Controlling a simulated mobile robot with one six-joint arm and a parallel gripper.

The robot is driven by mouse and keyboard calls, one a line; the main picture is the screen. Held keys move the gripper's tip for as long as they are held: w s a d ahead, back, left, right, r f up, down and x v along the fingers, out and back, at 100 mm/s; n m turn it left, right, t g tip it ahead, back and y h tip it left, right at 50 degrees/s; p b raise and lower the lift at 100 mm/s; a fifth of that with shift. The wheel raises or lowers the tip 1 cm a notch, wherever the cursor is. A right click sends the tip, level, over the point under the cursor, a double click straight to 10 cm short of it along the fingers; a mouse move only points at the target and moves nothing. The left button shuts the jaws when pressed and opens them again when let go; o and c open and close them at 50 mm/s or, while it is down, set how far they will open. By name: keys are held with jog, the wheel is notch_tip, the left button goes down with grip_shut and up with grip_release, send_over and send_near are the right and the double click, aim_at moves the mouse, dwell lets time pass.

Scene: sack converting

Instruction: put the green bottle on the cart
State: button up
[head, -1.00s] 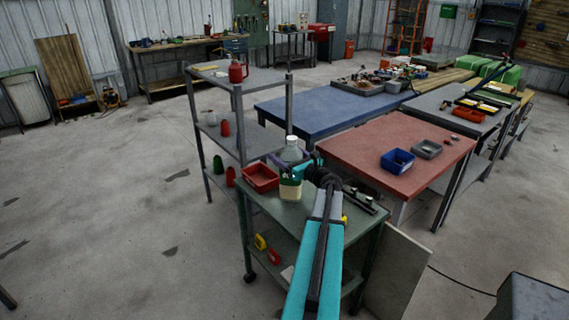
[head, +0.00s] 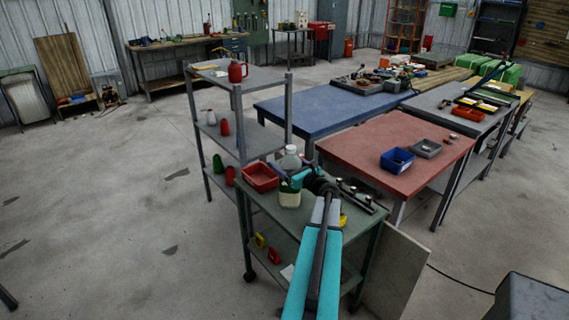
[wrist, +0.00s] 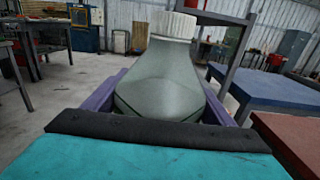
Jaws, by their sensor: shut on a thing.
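The bottle (head: 291,160) is upright, with a grey-green translucent shoulder, a white cap and a cream lower part. My gripper (head: 296,178) is shut on it. In the wrist view the bottle's shoulder (wrist: 160,85) fills the space between my purple fingers. The cart (head: 318,238) is a dark green trolley with a top and a lower shelf. The bottle is over the cart's top, near the left-hand part. Its base looks at or just above the surface; I cannot tell whether they touch.
A red bin (head: 261,177) is close left of the bottle on the cart's far side. Dark metal parts (head: 361,198) lie to the right on the cart. A grey shelf unit (head: 237,118) stands behind, and a red-topped table (head: 385,155) stands behind right.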

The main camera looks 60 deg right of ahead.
jog(key=o, duration=1.8)
jog(key=shift+o, duration=1.4)
jog(key=shift+r, duration=0.15)
jog(key=b+v, duration=0.3)
jog(key=v, duration=0.9)
